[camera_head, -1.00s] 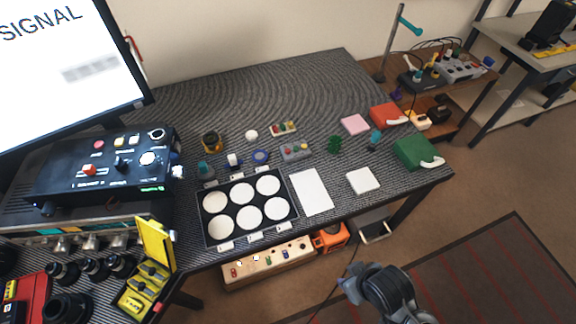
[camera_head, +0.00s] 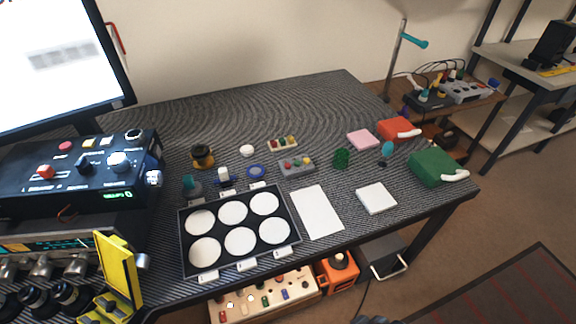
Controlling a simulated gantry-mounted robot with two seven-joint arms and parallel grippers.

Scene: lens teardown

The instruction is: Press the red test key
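Several red buttons show in the head view, and I cannot tell which one is the test key. A small grey box (camera_head: 297,169) with coloured buttons sits on the striped table behind the tray. A pale strip (camera_head: 283,144) with red, green and yellow pieces lies just behind it. The black console (camera_head: 100,187) at the left carries a raised red knob (camera_head: 45,172) and a flat red button (camera_head: 64,146). Neither gripper shows. Only a dark sliver, likely part of my arm, is at the bottom edge right of centre, away from all of these.
A black tray (camera_head: 187,243) with several white round wells lies at the table's front. White sheet (camera_head: 317,212), white pad (camera_head: 376,198), pink block (camera_head: 362,140), red box (camera_head: 395,130) and green box (camera_head: 432,167) lie right. A yellow open case (camera_head: 118,270) stands front left. The table's back is clear.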

